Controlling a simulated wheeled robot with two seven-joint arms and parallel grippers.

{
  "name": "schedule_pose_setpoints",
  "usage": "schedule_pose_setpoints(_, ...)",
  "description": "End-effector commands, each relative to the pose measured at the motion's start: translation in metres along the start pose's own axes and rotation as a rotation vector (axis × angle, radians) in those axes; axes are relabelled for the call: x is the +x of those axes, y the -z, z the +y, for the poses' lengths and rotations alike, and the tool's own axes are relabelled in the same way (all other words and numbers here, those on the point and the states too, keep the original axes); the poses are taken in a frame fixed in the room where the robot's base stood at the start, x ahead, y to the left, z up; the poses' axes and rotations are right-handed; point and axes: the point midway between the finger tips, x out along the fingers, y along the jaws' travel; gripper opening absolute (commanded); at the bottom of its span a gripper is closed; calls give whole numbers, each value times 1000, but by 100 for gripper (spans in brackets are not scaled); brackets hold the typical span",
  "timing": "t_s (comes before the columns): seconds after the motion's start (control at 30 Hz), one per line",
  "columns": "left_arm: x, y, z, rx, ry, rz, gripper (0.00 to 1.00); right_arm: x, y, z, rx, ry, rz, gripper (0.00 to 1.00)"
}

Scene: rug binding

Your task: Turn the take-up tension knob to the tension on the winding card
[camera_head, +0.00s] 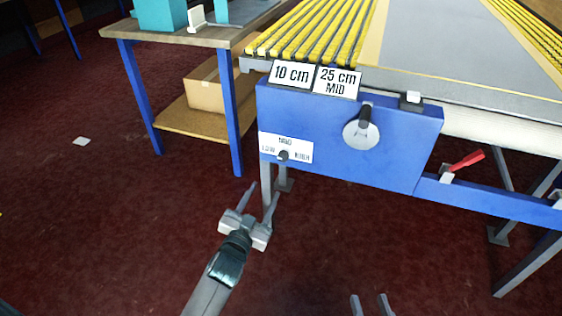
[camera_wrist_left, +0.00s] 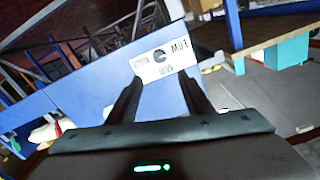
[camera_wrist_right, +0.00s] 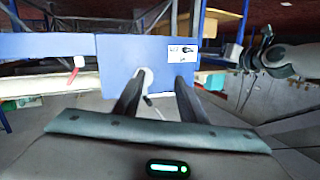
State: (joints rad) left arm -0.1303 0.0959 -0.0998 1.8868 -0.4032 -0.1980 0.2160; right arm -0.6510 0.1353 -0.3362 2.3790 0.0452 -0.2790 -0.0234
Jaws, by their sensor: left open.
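A small dark knob (camera_head: 284,155) sits on a white scale plate (camera_head: 303,152) at the lower left of a blue panel (camera_head: 405,150). The plate reads LOW at left and HIGH at right; its top word is blurred. The knob's pointing direction is unclear. The knob also shows in the left wrist view (camera_wrist_left: 157,55), beyond my fingers. A card (camera_head: 338,81) above the panel reads "25 cm MID"; another card (camera_head: 291,73) reads "10 cm". My left gripper (camera_head: 260,194) is open and empty, apart from the panel. My right gripper (camera_head: 370,298) is open, low in front.
A white disc (camera_head: 359,135) with a dark handle is on the panel's right. A red lever (camera_head: 467,160) sits further right. A wooden table (camera_head: 215,36) with blue legs stands left, with a cardboard box (camera_head: 204,91) on its shelf. The floor before the panel is clear.

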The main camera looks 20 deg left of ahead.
Motion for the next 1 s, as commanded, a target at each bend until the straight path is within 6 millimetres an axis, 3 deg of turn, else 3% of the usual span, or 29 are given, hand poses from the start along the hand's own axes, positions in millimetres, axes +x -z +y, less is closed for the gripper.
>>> schedule_pose_setpoints(0.7,119,-1,0,0,0,1,46,-13,58,-20,-20,34,352,38)
schedule_pose_setpoints(1.0,151,0,0,0,0,0,46,-25,79,-27,-23,46,479,38)
